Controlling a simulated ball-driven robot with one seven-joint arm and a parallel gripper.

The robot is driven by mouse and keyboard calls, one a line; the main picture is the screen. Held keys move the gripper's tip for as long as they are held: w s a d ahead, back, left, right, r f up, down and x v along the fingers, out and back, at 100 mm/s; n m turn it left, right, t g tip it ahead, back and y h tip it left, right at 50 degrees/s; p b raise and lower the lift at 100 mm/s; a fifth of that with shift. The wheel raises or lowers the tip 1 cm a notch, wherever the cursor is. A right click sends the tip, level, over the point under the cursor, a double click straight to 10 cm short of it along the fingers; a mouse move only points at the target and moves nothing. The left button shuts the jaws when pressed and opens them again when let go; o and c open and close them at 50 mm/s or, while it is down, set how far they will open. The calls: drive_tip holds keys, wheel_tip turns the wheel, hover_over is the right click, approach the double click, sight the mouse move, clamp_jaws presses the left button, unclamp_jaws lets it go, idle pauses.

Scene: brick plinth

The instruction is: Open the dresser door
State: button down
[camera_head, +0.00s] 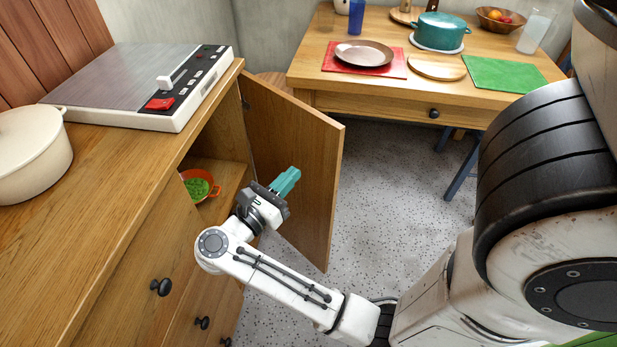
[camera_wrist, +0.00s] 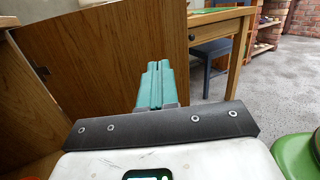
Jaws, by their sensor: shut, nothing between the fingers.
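The wooden dresser (camera_head: 105,235) fills the left of the head view. Its door (camera_head: 290,165) stands swung wide open on its far side, with the cupboard inside showing. The inner face of the door (camera_wrist: 95,65) also fills the left of the wrist view. My gripper (camera_head: 287,180) is in front of the door's inner face, with its teal fingers shut and empty. The fingers (camera_wrist: 155,85) point toward the door in the wrist view. I cannot tell whether they touch it.
An orange bowl with green contents (camera_head: 200,187) sits inside the cupboard. A record-player-like device (camera_head: 145,85) and a cream pot (camera_head: 32,150) stand on the dresser top. A wooden table (camera_head: 360,101) with dishes stands beyond the door. Speckled floor (camera_head: 385,190) between is clear.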

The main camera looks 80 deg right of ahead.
sight(330, 161)
drive_tip(key=s+d, duration=0.2)
drive_tip(key=s+d+f+m+y, duration=0.1)
drive_tip(key=d, duration=0.1)
drive_tip(key=s+d+f+g+y, duration=0.1)
drive_tip(key=s+d, duration=0.1)
drive_tip(key=d, duration=0.1)
drive_tip(key=shift+s+m, duration=0.35)
drive_tip(key=shift+m, duration=0.05)
idle(0.3)
